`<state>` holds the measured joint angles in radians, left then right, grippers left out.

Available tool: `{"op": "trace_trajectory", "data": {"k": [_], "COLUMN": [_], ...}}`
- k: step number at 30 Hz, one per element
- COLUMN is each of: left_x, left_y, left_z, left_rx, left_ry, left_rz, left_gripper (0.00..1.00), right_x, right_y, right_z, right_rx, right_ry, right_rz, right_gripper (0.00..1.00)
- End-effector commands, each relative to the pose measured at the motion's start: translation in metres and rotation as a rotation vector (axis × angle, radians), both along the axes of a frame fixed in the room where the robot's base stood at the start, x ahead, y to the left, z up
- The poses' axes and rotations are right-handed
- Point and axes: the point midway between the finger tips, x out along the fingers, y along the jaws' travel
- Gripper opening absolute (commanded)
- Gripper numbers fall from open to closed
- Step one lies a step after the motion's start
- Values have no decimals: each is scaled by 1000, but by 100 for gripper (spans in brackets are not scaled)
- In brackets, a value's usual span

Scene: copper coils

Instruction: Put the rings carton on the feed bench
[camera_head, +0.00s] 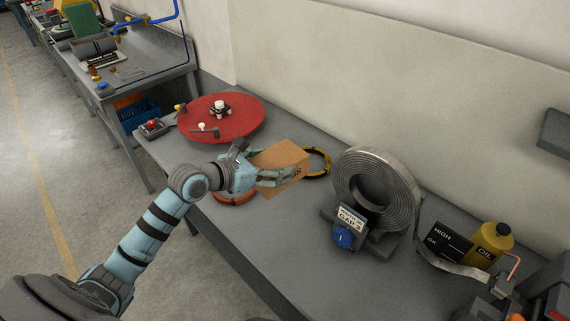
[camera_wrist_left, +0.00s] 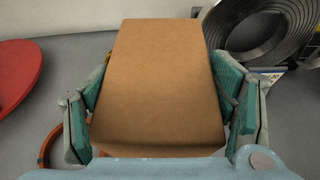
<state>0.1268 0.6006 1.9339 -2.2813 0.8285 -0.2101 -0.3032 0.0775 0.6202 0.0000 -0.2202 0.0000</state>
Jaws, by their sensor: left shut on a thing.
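The rings carton (camera_head: 279,156) is a brown cardboard box with dark lettering on one side, partly hidden by my gripper. My left gripper (camera_head: 277,176) is shut on it, near the middle of the grey bench (camera_head: 268,243). In the left wrist view the carton (camera_wrist_left: 160,85) fills the middle, between the two teal fingers of my left gripper (camera_wrist_left: 163,105). I cannot tell whether the carton touches the bench top. My right gripper is not in view. Which bench is the feed bench is not marked in these frames.
A red turntable (camera_head: 240,118) lies left of the carton. A yellow-and-black ring (camera_head: 318,162) and an orange ring (camera_head: 236,198) lie close by. A large metal strip coil (camera_head: 403,190) stands to the right, with an oil bottle (camera_head: 490,243) beyond. Another bench (camera_head: 150,78) stands at upper left.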

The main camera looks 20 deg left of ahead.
Motion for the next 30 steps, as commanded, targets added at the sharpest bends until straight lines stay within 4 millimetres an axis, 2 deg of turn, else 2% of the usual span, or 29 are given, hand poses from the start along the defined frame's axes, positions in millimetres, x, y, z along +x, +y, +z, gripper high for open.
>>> {"op": "trace_trajectory", "data": {"k": [1, 4, 8, 12, 16, 20, 25, 30], "left_x": [8, 14, 13, 13, 13, 13, 13, 13], "left_y": [2, 6, 7, 7, 8, 8, 8, 8], "left_z": [16, 5, -41, -95, -134, -153, -188, -189], "left_rx": [-3, 0, -2, -2, 1, 3, 2, 5], "left_ry": [-1, 3, 7, 6, 0, -3, -2, -3], "left_rz": [27, 57, 60, 60, 61, 60, 59, 59], "left_gripper": [27, 27, 27, 27, 27, 27, 27, 27], "right_x": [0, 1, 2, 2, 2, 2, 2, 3], "right_y": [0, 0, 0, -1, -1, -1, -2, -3], "right_z": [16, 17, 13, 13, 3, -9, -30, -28], "right_rx": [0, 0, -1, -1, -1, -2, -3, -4], "right_ry": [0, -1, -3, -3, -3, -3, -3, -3], "right_rz": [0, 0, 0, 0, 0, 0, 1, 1], "right_gripper": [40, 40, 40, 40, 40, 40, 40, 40]}}
